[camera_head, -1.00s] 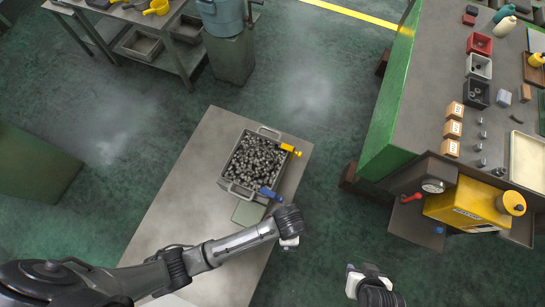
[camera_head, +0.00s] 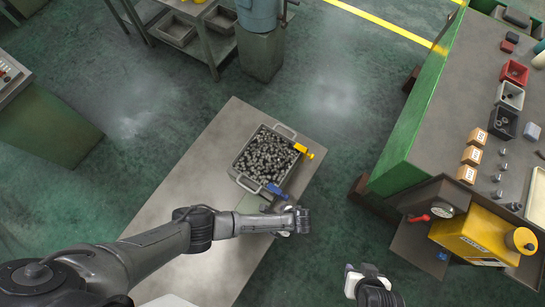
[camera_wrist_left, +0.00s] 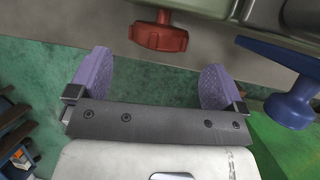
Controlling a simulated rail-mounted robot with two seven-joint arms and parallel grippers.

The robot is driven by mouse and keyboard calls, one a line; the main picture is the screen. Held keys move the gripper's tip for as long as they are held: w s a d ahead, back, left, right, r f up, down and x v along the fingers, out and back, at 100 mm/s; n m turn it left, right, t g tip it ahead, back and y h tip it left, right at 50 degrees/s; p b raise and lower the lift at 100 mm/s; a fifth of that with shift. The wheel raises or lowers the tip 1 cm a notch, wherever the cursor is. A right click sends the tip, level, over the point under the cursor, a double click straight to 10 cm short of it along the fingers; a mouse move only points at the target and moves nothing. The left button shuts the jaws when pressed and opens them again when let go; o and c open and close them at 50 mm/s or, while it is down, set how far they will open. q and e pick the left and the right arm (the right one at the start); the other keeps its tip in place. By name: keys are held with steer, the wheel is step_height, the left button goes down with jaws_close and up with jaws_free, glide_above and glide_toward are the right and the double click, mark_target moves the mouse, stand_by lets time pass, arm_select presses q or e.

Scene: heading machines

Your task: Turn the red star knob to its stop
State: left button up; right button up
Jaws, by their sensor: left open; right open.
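The red star knob (camera_wrist_left: 158,36) shows at the top of the left wrist view, on a short stem fixed to grey metal. I cannot make it out in the head view, where my left arm covers that area. My left gripper (camera_wrist_left: 153,84) is open, its two purple-padded fingers spread wide with nothing between them. The knob lies ahead of the gap, apart from both fingers. In the head view the left wrist (camera_head: 300,221) is at the near right side of the table; its fingers are hidden. My right gripper (camera_head: 355,273) is open at the bottom, over the floor, away from the table.
A blue handle (camera_wrist_left: 291,104) is close to the right finger in the left wrist view. A metal bin of dark parts (camera_head: 237,166) and a yellow fitting (camera_head: 304,150) are on the table (camera_head: 190,185). A bench with a yellow machine (camera_head: 470,238) stands at right.

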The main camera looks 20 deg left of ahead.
arm_select(q)
steer(key=shift+b+x, duration=0.35)
steer(key=shift+x, duration=2.55)
steer(key=shift+d, duration=0.1)
steer(key=shift+c, duration=0.5)
steer(key=c, duration=0.8)
steer(key=shift+f+g+b, duration=0.2)
steer(key=shift+g+b, duration=0.3)
steer(key=shift+b, duration=0.05)
steer(key=shift+w+f+m+g+y+b, duration=0.15)
steer(key=shift+m+g+y+b, duration=0.2)
steer(key=shift+g+b, duration=0.6)
steer(key=shift+g, duration=0.45)
steer(key=shift+r, duration=0.3)
